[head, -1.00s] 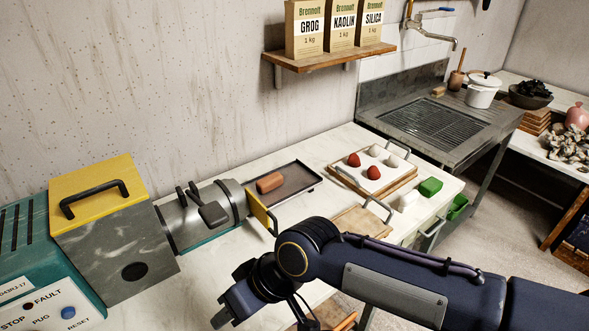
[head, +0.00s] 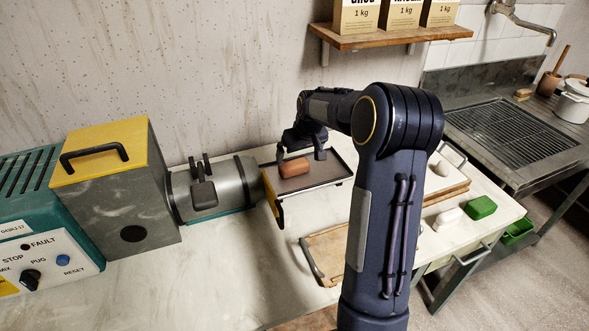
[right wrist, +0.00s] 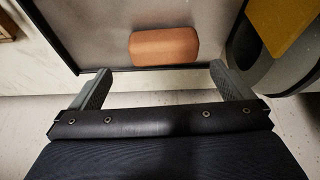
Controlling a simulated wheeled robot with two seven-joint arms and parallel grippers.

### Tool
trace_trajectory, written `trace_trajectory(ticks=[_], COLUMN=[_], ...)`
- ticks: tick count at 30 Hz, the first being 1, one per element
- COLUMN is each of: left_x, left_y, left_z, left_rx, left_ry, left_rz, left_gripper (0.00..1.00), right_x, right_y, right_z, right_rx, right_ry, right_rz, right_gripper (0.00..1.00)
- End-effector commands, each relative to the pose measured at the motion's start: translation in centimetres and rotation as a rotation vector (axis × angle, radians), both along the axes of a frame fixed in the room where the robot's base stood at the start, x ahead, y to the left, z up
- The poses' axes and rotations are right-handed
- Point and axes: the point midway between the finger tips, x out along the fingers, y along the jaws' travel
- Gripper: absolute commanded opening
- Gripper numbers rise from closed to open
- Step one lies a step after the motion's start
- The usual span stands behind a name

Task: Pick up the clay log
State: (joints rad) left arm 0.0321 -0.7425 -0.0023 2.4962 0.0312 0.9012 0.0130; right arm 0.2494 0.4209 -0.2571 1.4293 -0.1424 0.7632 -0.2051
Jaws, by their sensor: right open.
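The clay log (head: 294,168) is a short reddish-brown piece lying on a dark flat tray (head: 330,173) at the outlet end of the machine. It also shows in the right wrist view (right wrist: 164,48), lying lengthwise across the picture on the tray. My right gripper (head: 301,154) is by the log in the head view, with its fingers apart. In the right wrist view my right gripper (right wrist: 164,84) is open and empty, and the log lies ahead of the gap between the fingertips, apart from both. My left gripper is not in view.
The metal machine barrel (head: 212,188) and a yellow-edged plate (head: 271,198) stand left of the tray. A wooden board with a handle (head: 325,255) lies in front. A green block (head: 481,207) is at the right. A shelf (head: 390,36) hangs above. The counter at front left is clear.

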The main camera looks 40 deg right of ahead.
Motion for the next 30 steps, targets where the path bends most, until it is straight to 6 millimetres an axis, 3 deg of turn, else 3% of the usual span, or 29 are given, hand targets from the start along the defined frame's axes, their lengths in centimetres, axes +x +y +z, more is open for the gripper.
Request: trace_trajectory(ticks=[14, 23, 30], left_x=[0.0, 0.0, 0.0], left_y=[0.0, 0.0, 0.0], left_z=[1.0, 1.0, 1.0], left_rx=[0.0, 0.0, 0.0], left_ry=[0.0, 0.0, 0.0], left_rz=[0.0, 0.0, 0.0], left_gripper=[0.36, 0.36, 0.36], right_x=[2.4, 2.7, 2.7], right_y=[-0.2, -0.2, -0.2], right_z=[-5.8, -6.4, -6.4], right_rx=[0.002, 0.002, 0.002], right_ry=[0.003, -0.002, -0.002], right_rz=[-0.001, 0.0, 0.0], right_gripper=[1.0, 1.0, 0.72])
